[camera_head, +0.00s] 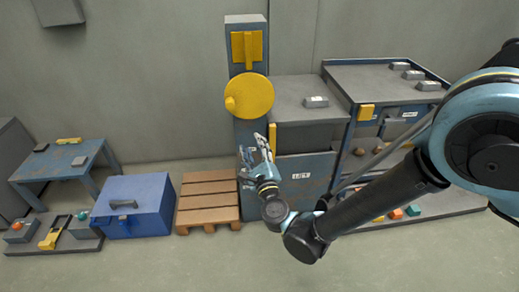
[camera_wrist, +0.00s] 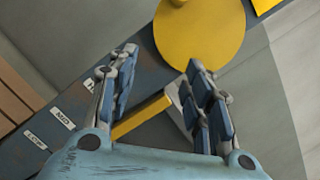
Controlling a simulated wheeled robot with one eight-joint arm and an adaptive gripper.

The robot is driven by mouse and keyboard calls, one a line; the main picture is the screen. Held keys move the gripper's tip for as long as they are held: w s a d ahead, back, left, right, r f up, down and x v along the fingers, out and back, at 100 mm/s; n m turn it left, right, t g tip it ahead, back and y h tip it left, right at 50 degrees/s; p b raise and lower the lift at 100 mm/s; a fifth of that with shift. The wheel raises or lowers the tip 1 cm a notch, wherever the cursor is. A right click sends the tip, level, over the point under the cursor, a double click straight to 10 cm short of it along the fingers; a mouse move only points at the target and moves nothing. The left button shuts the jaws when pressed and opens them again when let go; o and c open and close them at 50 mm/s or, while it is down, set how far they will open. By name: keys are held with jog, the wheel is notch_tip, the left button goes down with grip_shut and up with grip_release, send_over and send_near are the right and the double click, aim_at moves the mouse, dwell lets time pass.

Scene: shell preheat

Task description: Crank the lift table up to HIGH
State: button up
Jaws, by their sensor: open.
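A round yellow crank wheel (camera_head: 249,97) with a small knob (camera_head: 231,103) at its left is mounted on a tall blue-grey post (camera_head: 246,32). The wheel also shows at the top of the wrist view (camera_wrist: 215,30). My gripper (camera_head: 256,150) is open and empty, below the wheel and in front of the post; its fingers are apart from the wheel in the wrist view (camera_wrist: 163,65). A yellow bar (camera_wrist: 141,118) shows between and behind the fingers. White labels (camera_wrist: 62,118) sit along the post; their words are too small to read surely. I cannot tell which surface is the lift table.
A shelf unit (camera_head: 375,78) is farther right, partly behind my arm. A wooden pallet (camera_head: 208,200), blue chest (camera_head: 133,205) and low blue table (camera_head: 66,158) stand left. Front floor is clear.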

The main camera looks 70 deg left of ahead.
jog(key=shift+w+a+f, duration=0.15)
jog(key=shift+w+f, duration=0.45)
jog(key=shift+f, duration=0.05)
jog(key=shift+s, duration=0.2)
jog(key=c, duration=0.7)
jog(key=s+m, duration=0.1)
jog(key=m, duration=0.1)
jog(key=shift+s+a+m, duration=0.3)
jog(key=shift+s, duration=0.05)
grip_shut()
jog(key=m+t, duration=0.1)
jog(key=m, duration=0.2)
send_near(235, 109)
jog(key=w+a+f, duration=0.2)
jog(key=a+f, duration=0.1)
jog(key=a, duration=0.2)
jog(key=shift+s+r, duration=0.2)
jog(key=shift+r, duration=0.35)
jog(key=shift+s+r, duration=0.2)
jog(key=shift+r, duration=0.35)
jog(key=shift+s+a+r, duration=0.1)
jog(key=shift+s+r, duration=0.15)
jog(key=shift+r, duration=0.55)
